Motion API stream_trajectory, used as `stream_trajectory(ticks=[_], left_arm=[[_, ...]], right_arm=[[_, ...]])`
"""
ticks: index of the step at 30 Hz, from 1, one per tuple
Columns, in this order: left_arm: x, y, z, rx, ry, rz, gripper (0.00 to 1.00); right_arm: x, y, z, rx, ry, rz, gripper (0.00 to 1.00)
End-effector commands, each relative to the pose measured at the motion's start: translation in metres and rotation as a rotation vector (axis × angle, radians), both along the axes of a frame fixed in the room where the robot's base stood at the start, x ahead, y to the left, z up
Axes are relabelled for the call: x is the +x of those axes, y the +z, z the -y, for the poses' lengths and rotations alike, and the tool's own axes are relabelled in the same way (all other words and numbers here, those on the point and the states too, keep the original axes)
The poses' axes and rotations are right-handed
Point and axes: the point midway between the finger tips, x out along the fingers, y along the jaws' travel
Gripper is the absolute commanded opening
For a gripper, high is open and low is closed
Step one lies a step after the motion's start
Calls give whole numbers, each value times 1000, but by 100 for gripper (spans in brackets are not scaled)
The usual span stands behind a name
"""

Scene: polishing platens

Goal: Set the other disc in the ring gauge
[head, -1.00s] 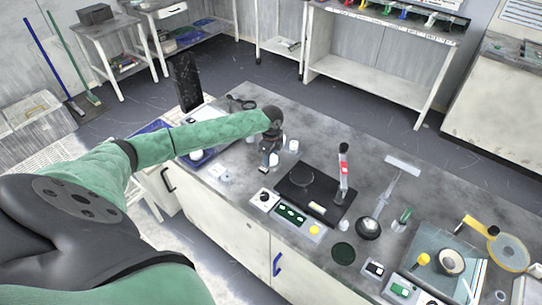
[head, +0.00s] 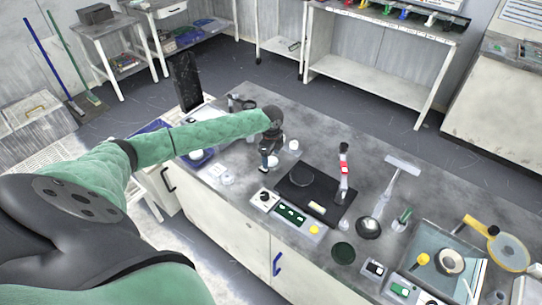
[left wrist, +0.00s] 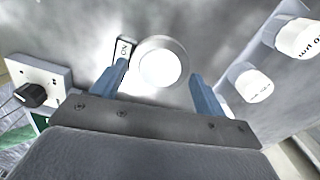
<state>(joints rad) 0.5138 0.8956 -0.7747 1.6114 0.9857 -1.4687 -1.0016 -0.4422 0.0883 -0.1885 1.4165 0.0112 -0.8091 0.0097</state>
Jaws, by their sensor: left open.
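My left gripper (head: 267,163) points down over the left part of the bench, beside the black plate. In the left wrist view its two blue fingers (left wrist: 165,90) are apart. A round piece (left wrist: 162,65) with a grey metallic rim and a white middle lies just beyond and between the fingertips, with no clear grip on it. I cannot tell whether it is a disc or the ring gauge with a disc inside. A small tag (left wrist: 124,49) with dark lettering lies against its left side. My right gripper is not in view.
A control box with a black knob (left wrist: 48,82) stands left of the fingers. White lettered containers (left wrist: 253,86) stand close at right. In the head view, the black plate (head: 300,205), an upright tool with a red band (head: 344,169) and a glass-topped tray (head: 425,243) occupy the bench rightward.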

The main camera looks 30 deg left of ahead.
Motion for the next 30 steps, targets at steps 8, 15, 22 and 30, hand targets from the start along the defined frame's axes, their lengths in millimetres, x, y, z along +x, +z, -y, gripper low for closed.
stream_trajectory(ticks=[8, 15, 22, 30], left_arm=[[0, 16, -1, 0, 0, 2, 73], [1, 39, 0, -1, -1, 2, 73], [1, 66, 0, 0, 0, 1, 73], [0, 78, 0, 0, 0, 0, 73]], right_arm=[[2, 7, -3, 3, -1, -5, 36], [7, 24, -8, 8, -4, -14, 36], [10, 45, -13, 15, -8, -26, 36], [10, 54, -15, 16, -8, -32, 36]])
